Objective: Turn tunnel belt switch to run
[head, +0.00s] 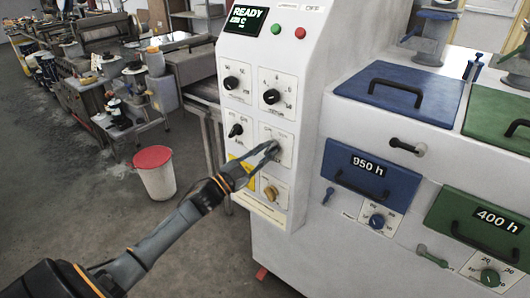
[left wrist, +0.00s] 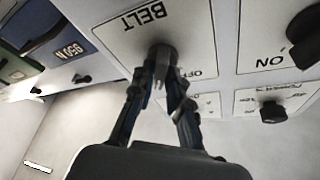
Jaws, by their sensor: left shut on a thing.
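The belt switch (left wrist: 163,52) is a grey round knob on a white plate marked BELT (left wrist: 143,22) and OFF in the left wrist view. My left gripper (left wrist: 164,78) is shut on this knob, one finger on each side. In the head view my left gripper (head: 268,151) reaches up from the lower left to the right plate of the middle row on the control panel (head: 300,56). The fingers cover most of the knob there, so its pointer direction cannot be told. My right gripper is not in view.
Blue drawers (head: 372,180) and green drawers (head: 480,222) are to the right. A white bin with red lid (head: 153,157) stands on open floor.

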